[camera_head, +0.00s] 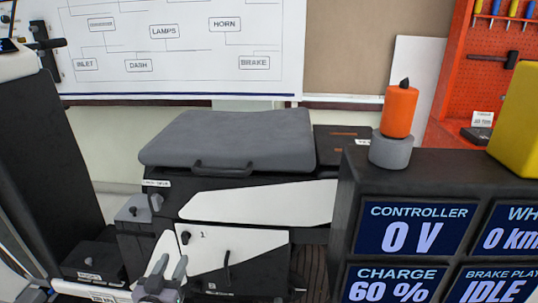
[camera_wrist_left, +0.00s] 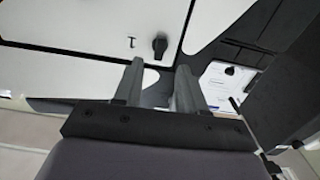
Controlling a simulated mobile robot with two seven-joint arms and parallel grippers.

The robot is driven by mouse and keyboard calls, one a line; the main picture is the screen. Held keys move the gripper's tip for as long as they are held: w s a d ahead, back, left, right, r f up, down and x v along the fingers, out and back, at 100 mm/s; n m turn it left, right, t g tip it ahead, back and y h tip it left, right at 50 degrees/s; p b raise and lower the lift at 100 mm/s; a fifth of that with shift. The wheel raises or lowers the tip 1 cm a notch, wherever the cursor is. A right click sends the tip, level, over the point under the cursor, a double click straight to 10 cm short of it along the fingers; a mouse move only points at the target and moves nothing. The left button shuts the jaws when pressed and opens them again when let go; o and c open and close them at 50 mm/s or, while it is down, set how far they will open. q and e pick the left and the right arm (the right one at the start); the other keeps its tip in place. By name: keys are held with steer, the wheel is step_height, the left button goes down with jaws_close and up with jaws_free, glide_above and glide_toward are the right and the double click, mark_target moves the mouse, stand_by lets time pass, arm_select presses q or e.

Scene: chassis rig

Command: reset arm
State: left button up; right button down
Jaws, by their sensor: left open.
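My left gripper (camera_head: 165,272) is low in the head view, left of the middle, in front of a white panel (camera_head: 250,246) marked 1. Its two grey fingers stand apart with nothing between them. In the left wrist view the open fingers (camera_wrist_left: 158,88) point toward white panels and a dark knob (camera_wrist_left: 160,46). Whether the fingertips touch anything cannot be told. My right gripper does not show in either view.
A grey seat (camera_head: 235,140) tops the chassis. At right a dark console (camera_head: 440,175) with blue displays bears an orange beacon (camera_head: 399,110) and a yellow block (camera_head: 517,120).

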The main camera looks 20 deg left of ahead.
arm_select(q)
steer(key=s+d+f+m+g+h+p, duration=0.2)
steer(key=s+d+f+m+g+h, duration=0.1)
steer(key=s+d, duration=0.4)
steer(key=s+d+f+m+g+h+p, duration=0.3)
steer(key=s+d, duration=0.4)
steer(key=d, duration=0.6)
steer(key=shift+d+f+g+h, duration=0.15)
steer(key=shift+g+h, duration=0.25)
steer(key=shift+h, duration=0.5)
steer(key=shift+w, duration=0.1)
